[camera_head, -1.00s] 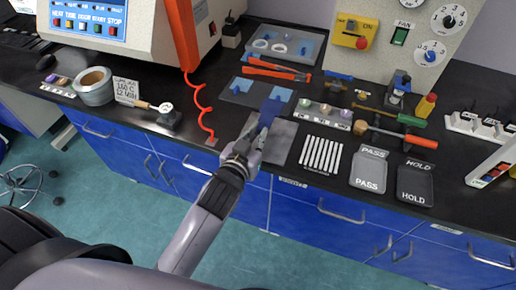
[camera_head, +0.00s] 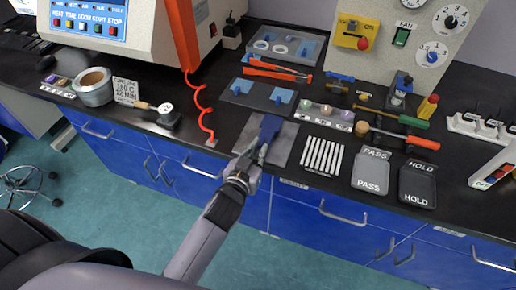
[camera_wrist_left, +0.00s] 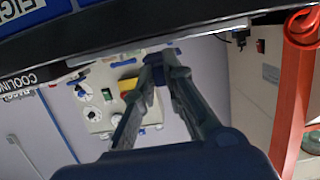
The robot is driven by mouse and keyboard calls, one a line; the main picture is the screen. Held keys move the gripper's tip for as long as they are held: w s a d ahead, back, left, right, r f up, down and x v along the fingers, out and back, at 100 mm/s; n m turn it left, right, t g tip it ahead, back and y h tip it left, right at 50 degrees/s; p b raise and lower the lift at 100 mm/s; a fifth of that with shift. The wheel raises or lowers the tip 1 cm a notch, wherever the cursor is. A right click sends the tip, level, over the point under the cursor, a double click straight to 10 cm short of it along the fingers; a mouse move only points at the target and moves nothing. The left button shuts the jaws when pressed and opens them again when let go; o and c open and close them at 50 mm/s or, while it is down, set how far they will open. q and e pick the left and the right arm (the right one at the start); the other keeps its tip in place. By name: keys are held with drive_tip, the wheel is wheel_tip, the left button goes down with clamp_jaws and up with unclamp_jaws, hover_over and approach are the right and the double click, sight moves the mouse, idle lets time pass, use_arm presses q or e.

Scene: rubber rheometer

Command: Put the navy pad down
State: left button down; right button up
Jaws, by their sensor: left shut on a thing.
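The navy pad (camera_head: 270,127) is a small dark blue piece at the tips of my left gripper (camera_head: 263,148). The gripper is shut on it and holds it over the flat grey plate (camera_head: 285,151) near the counter's front edge. I cannot tell whether the pad touches the plate. In the left wrist view the fingers (camera_wrist_left: 158,72) come together at their tips, with only a little dark blue (camera_wrist_left: 172,51) showing there. My right gripper is not in view.
A dark tray with two light blue pads (camera_head: 259,95) lies behind the plate. White strips (camera_head: 322,155), a PASS tray (camera_head: 371,172) and a HOLD tray (camera_head: 417,184) lie to the right.

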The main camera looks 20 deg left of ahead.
use_arm(q)
drive_tip(key=shift+f, duration=0.3)
drive_tip(key=c, duration=1.7)
unclamp_jaws()
drive_tip(key=shift+o, duration=0.2)
drive_tip(key=shift+r, duration=0.2)
drive_tip(key=v, duration=1.2)
drive_tip(key=shift+r+b, duration=0.3)
drive_tip(key=shift+r, duration=0.15)
